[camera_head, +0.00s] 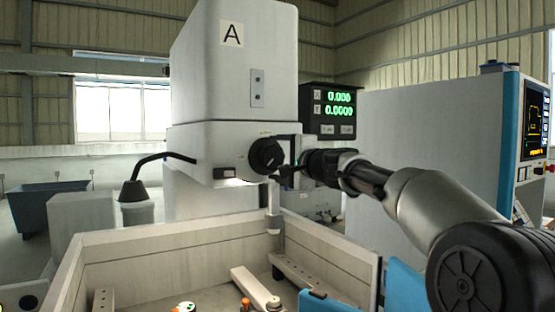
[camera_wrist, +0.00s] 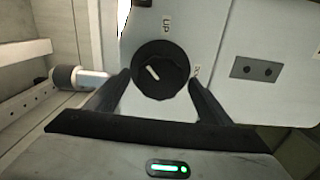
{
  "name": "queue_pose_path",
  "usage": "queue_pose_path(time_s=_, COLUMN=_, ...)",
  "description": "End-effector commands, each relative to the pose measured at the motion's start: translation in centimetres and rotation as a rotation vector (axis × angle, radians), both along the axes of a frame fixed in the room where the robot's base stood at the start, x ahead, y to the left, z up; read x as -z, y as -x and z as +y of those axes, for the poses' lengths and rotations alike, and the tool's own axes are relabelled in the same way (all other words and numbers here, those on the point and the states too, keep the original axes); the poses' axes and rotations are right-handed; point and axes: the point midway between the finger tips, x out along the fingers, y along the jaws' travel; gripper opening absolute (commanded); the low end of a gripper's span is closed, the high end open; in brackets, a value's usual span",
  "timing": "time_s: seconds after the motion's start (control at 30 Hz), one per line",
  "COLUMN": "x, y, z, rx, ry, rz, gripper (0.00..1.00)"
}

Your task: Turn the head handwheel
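The head handwheel (camera_head: 266,155) is a round black knob with a white mark on the front of the white machine head (camera_head: 190,145). In the wrist view the knob (camera_wrist: 160,70) has a scalloped rim, with a label reading "UP" above it. My gripper (camera_head: 285,158) comes in from the right in the head view, close to the knob. In the wrist view my gripper (camera_wrist: 158,80) is open, with one black finger on each side of the knob. I cannot tell whether the fingertips touch its rim.
A readout (camera_head: 331,111) with green digits hangs behind my arm. Below is an open work tank (camera_head: 165,240) with a clamp bar (camera_head: 256,287) inside. A cylindrical nozzle (camera_wrist: 66,77) shows left of the fingers in the wrist view. A control cabinet (camera_head: 430,140) stands at right.

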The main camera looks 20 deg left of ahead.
Motion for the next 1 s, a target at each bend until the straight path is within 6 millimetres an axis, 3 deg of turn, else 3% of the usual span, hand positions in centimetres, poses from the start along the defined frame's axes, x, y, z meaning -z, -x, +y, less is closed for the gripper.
queue_pose_path(time_s=0.17, x=0.0, y=0.1, z=-0.2, rx=0.001, ry=0.0, rz=-0.001, gripper=0.74)
queue_pose_path(time_s=0.33, x=0.3, y=1.2, z=-1.7, rx=0.002, ry=0.001, rz=-0.002, gripper=0.74)
queue_pose_path(time_s=0.8, x=0.2, y=8.5, z=-10.1, rx=0.005, ry=0.001, rz=-0.003, gripper=0.74)
queue_pose_path(time_s=1.0, x=0.1, y=10.5, z=-12.4, rx=0.002, ry=0.002, rz=-0.001, gripper=0.74)
